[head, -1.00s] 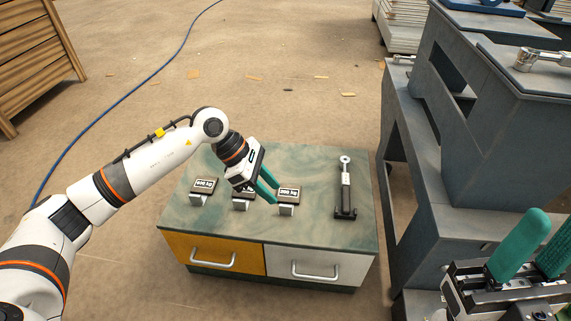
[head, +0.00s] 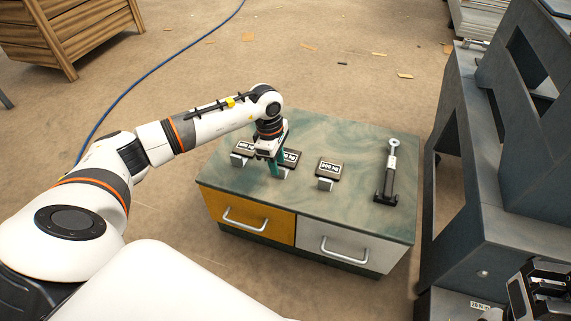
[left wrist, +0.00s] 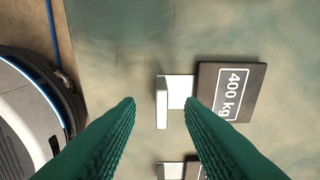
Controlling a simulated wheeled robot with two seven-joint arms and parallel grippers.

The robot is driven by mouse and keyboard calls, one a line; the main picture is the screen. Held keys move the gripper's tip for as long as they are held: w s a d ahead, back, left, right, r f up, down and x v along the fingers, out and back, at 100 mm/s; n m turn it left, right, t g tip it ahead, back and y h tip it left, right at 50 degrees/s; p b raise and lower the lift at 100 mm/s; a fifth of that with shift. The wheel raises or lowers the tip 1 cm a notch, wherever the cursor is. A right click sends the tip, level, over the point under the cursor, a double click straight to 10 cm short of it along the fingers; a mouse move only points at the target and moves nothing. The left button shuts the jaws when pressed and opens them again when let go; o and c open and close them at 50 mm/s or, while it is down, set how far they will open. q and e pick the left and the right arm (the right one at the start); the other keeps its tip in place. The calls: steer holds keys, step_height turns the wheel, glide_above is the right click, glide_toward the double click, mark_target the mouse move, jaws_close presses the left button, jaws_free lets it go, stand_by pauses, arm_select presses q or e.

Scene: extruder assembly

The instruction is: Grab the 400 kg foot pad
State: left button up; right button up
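The 400 kg foot pad, a dark plate with a white label and a light metal block, is on the right in the left wrist view (left wrist: 243,88). In the head view it appears to be the leftmost pad (head: 243,147), beside my gripper. My left gripper (head: 275,170) points down over the cabinet top. Its green fingers are apart and empty in the left wrist view (left wrist: 160,102), with the pad's metal block beyond and between the tips. The right fingertip overlaps the pad's near edge in that view. Contact cannot be judged. My right gripper's fingers are not seen.
A middle pad (head: 290,158), partly behind my left gripper, and a right pad (head: 329,169) stand on the green cabinet top (head: 330,130). A black-and-silver tool (head: 389,170) lies right of them. A grey machine frame (head: 480,200) stands at the right.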

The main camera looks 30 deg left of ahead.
mark_target(279, 167)
arm_select(q)
steer(key=f, duration=0.2)
steer(key=f+b, duration=0.1)
steer(key=shift+w+d+f, duration=0.1)
steer(key=shift+d, duration=0.15)
steer(key=shift+c, duration=0.2)
jaws_close()
